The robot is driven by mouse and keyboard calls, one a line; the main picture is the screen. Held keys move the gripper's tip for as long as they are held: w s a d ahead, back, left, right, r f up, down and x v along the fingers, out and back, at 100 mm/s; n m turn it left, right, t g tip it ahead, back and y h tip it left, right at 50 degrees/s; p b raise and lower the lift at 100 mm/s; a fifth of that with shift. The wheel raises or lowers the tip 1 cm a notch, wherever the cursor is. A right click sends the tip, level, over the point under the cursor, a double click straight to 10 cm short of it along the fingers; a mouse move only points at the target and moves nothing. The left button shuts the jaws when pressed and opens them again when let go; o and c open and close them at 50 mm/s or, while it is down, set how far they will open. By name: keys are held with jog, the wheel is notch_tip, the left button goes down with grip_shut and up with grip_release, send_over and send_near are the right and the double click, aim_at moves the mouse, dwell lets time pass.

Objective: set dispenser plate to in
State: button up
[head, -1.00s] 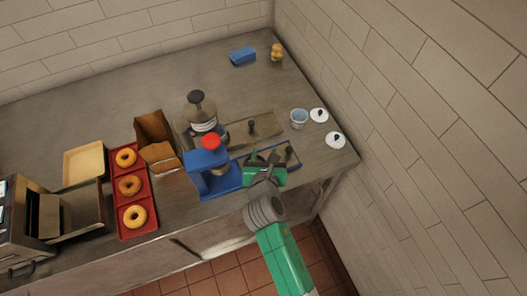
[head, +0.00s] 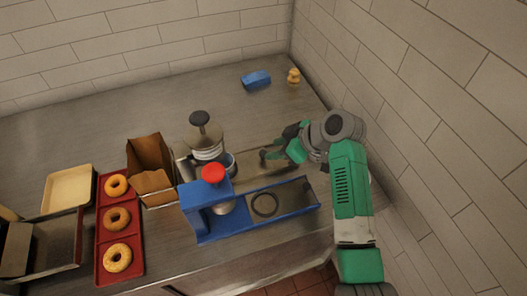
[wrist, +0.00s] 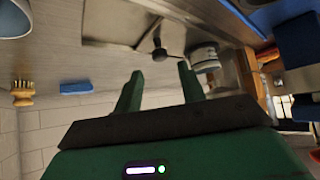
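The steel dispenser (head: 207,150) with a black top knob stands behind the blue press. Its flat dispenser plate (head: 258,180) sticks out to the right and carries a small black upright knob (head: 262,155). In the wrist view, which is turned over, the plate (wrist: 112,28) and its knob (wrist: 158,42) show ahead of the fingers, with the dispenser body (wrist: 205,58) to the right. My gripper (head: 279,153) is just right of the knob. In the wrist view my gripper (wrist: 160,76) has its green fingers apart with nothing between them.
The blue press (head: 213,195) with a red top and a long blue slide (head: 290,213) is in front. A paper bag (head: 150,160) and a red tray (head: 134,212) of bagels are left. A blue sponge (head: 256,79) and a brush (head: 293,77) lie at the back. The right wall is near my arm.

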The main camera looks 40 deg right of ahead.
aim_at(263, 152)
jog(key=b+x, duration=0.1)
jog(key=x, duration=0.5)
jog(key=shift+a+f, duration=0.1)
jog(key=shift+f, duration=0.05)
jog(key=shift+c, duration=0.2)
grip_shut()
